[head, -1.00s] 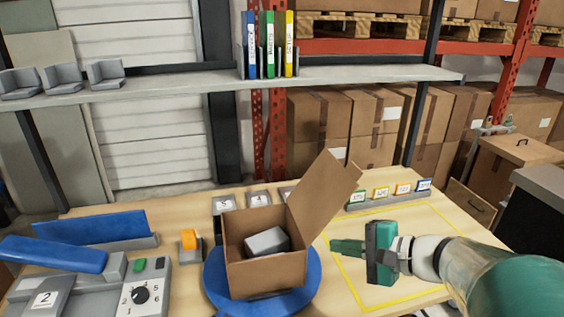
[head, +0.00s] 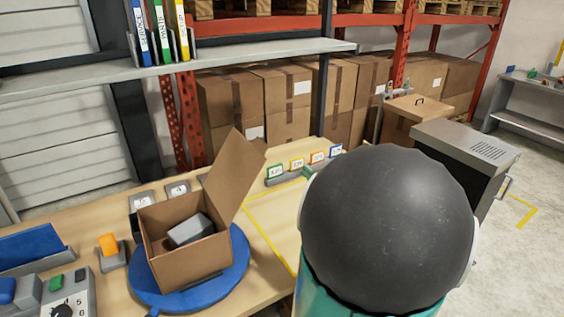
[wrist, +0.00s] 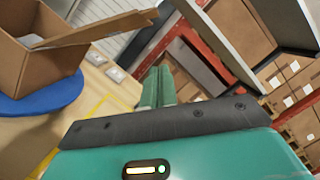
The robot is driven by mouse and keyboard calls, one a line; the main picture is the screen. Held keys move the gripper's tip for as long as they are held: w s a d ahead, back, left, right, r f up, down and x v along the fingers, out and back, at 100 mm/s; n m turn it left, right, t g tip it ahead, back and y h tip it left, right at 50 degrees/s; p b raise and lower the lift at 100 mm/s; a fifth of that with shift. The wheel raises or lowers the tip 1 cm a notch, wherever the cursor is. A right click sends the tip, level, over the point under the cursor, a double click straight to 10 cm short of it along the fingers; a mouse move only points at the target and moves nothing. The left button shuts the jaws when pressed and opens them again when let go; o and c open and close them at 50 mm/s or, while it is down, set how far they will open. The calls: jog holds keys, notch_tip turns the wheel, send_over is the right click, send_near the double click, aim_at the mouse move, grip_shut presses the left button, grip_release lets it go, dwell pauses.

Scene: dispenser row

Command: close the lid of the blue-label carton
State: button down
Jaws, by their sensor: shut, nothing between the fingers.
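An open brown carton (head: 188,264) stands on a blue round turntable (head: 238,272) in the head view. Its lid (head: 236,172) stands up from the right side, tilted outward. A grey block (head: 189,230) lies inside. I cannot make out a blue label on the carton. In the wrist view the carton (wrist: 12,58) is at the upper left, with its lid (wrist: 98,29) reaching toward the middle. My gripper (wrist: 157,74) is shut and empty, to the right of the lid and apart from it. In the head view my arm hides most of the gripper.
A row of small coloured cards (head: 305,163) stands at the table's back edge. A yellow outline (head: 262,236) marks bare table right of the carton. A shelf (head: 90,78) with binders (head: 160,32) runs above. A control box (head: 70,300) and orange piece (head: 108,244) are left.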

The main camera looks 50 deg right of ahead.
jog(key=w+a+r, duration=0.2)
jog(key=w+r, duration=0.1)
jog(key=w, duration=0.7)
jog(key=shift+r, duration=0.25)
jog(key=shift+w, duration=0.1)
jog(key=shift+a+r, duration=0.1)
